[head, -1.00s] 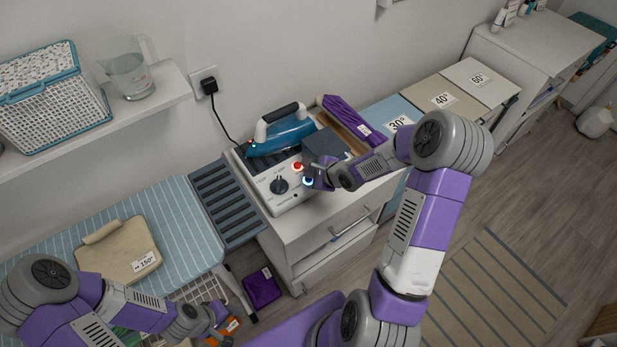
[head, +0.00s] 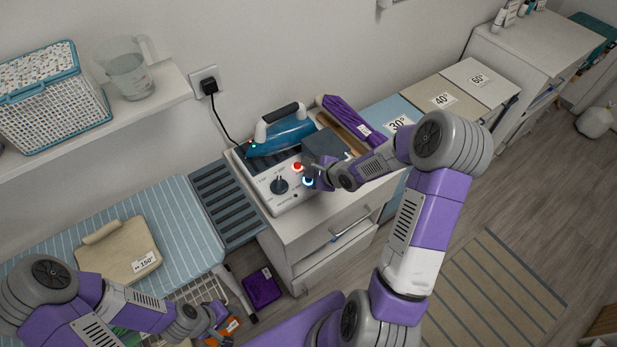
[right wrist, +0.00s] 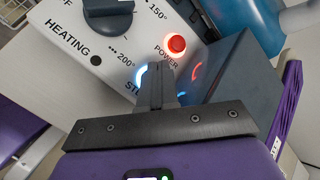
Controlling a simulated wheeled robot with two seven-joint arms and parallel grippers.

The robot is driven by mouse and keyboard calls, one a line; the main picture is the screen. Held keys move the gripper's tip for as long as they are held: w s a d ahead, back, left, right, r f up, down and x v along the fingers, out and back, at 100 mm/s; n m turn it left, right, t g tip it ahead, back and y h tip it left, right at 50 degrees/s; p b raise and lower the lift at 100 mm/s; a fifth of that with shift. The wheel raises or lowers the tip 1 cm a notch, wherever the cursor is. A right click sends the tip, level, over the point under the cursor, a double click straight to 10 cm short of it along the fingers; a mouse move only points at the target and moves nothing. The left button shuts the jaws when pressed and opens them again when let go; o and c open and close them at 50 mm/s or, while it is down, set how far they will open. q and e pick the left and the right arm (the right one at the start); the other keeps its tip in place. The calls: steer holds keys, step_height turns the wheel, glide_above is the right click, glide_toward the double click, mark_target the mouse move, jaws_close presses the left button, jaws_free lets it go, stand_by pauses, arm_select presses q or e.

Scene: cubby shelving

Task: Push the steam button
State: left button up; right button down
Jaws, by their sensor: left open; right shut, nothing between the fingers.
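The steam button (head: 308,181) glows blue-white on the front corner of the white control panel (head: 284,206). In the right wrist view its lit rim (right wrist: 141,76) shows beside my fingertips, which hide much of it and part of its label. My right gripper (head: 314,177) is shut and empty, its tips at the button; it also shows in the right wrist view (right wrist: 155,78). Whether the tips touch the button I cannot tell. My left gripper (head: 218,322) is open, low at the left, away from the panel.
The red lit power button (right wrist: 176,43) and black heating dial (right wrist: 107,14) are close to my right fingertips. A dark box (head: 325,147) stands right beside them. The blue iron (head: 283,135) rests behind. The ironing board (head: 178,221) lies to the left.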

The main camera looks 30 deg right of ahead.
mark_target(311, 180)
steer(key=shift+f, duration=0.2)
stand_by(0.4)
steer(key=shift+f, duration=0.25)
stand_by(0.3)
steer(key=shift+r+p, duration=0.4)
steer(key=shift+p, duration=0.35)
step_height(311, 180, up, 6)
steer(key=p, duration=0.7)
